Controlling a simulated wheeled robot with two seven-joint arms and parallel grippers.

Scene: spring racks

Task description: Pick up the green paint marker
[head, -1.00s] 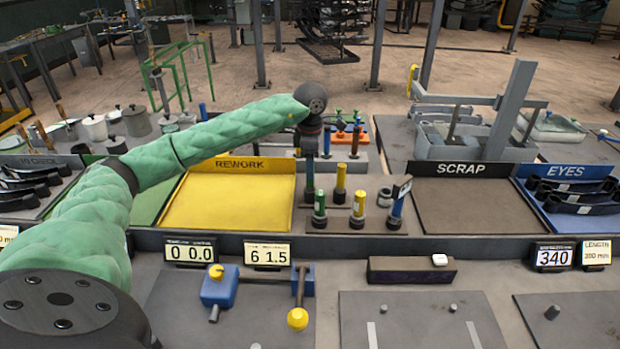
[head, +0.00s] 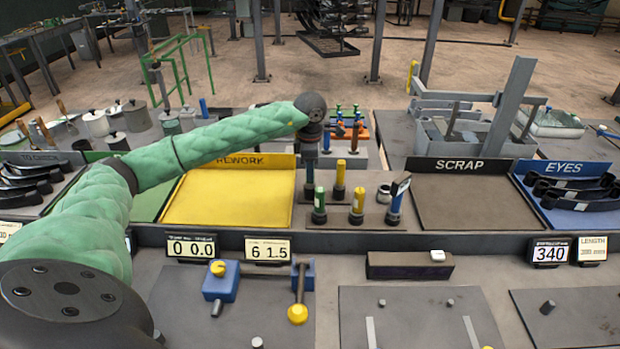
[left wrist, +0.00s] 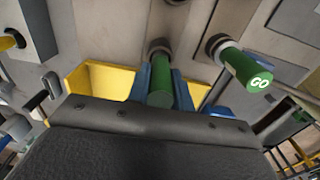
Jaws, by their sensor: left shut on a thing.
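My left gripper (head: 310,172) points straight down over the marker stand. In the left wrist view its blue fingers (left wrist: 161,84) are shut on a green marker (left wrist: 160,90), one finger on each side. In the head view the held marker is mostly hidden by the gripper, and only a dark green part (head: 310,192) shows below it. A second green marker (head: 319,206) stands upright just in front. In the left wrist view a green cap marked "GO" (left wrist: 248,69) lies to the right, apart from the fingers. My right gripper is not in view.
Yellow markers (head: 340,178) (head: 357,203) and a blue one (head: 395,203) stand close on the right. The yellow REWORK tray (head: 228,200) is left of the stand, the SCRAP tray (head: 465,203) right. A dark ledge (head: 300,241) runs in front.

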